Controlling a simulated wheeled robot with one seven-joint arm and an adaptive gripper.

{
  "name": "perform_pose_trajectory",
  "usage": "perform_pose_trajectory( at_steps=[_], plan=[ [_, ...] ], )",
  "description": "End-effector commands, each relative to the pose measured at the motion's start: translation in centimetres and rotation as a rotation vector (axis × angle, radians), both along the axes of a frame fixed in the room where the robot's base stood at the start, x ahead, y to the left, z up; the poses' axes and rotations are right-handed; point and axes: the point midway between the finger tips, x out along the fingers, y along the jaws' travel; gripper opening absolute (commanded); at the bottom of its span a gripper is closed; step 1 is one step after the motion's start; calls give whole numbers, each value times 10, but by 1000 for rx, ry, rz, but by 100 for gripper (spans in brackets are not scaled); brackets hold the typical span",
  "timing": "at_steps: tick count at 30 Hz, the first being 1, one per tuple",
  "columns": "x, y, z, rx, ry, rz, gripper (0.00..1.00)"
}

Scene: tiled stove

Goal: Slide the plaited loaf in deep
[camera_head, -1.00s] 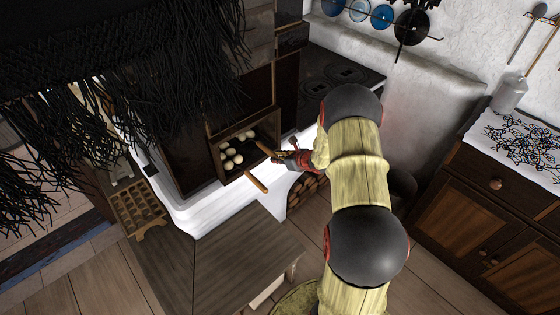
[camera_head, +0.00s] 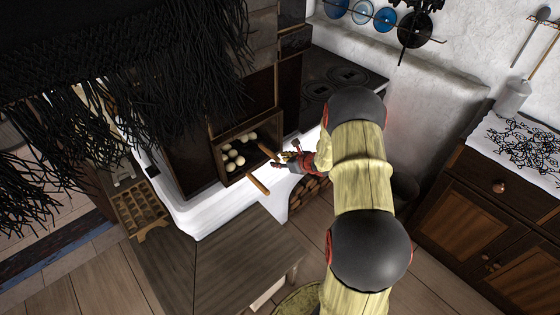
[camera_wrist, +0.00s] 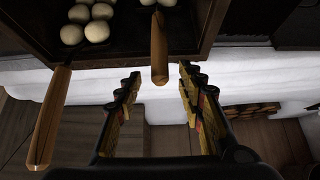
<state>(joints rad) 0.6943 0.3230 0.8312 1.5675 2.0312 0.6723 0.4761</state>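My gripper (camera_head: 284,158) is in front of the oven mouth, fingers spread. Pale rounded dough (camera_wrist: 158,2) lies there, cut off by the wrist view's top edge. More dough balls (camera_head: 235,158) lie to its left in the oven. I cannot make out which dough is plaited.
A second wooden handle (camera_wrist: 50,115) sticks out of the oven at the left, also in the head view (camera_head: 257,184). A white ledge (camera_head: 205,207) runs below the oven mouth (camera_head: 222,178). A wooden table (camera_head: 245,255) stands in front.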

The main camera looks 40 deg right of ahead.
Motion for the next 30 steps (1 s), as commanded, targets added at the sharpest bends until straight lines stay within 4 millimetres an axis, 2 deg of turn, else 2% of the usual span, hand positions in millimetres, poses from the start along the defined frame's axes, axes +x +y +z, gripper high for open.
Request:
perform_pose_trajectory(
  at_steps=[5, 12, 18, 23, 30],
  plan=[
    [-20, -3, 17, -2, -2, -2, 39],
    [-59, -6, 47, -2, -4, -3, 39],
    [-82, -8, 64, -2, -2, -2, 39],
    [-90, -8, 69, -1, -2, 0, 39],
    [-91, -8, 70, -1, -2, 1, 39]
  ],
)
